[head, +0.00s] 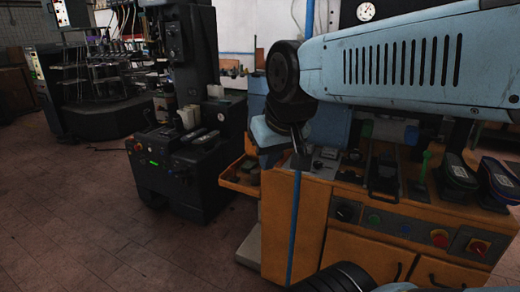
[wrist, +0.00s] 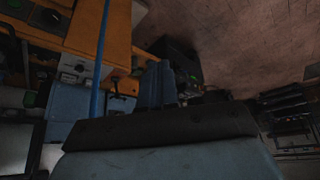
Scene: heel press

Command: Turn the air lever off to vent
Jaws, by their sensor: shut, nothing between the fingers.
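My gripper shows in the wrist view with its two blue-grey fingers (wrist: 158,68) pressed together and nothing between them. In the head view my arm reaches in from the right and its end hangs beside the orange press cabinet (head: 306,225), near the blue upright pipe (head: 296,235). A small dark handle-like part (wrist: 120,94) shows left of my fingers in the wrist view, close to the pipe (wrist: 100,60). I cannot tell for sure that it is the air lever, nor its position. An upright green-handled lever (head: 423,165) stands on the cabinet top.
An orange tray (head: 238,182) juts out left. A black machine (head: 180,165) stands farther left. The tiled floor (head: 90,220) between is clear.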

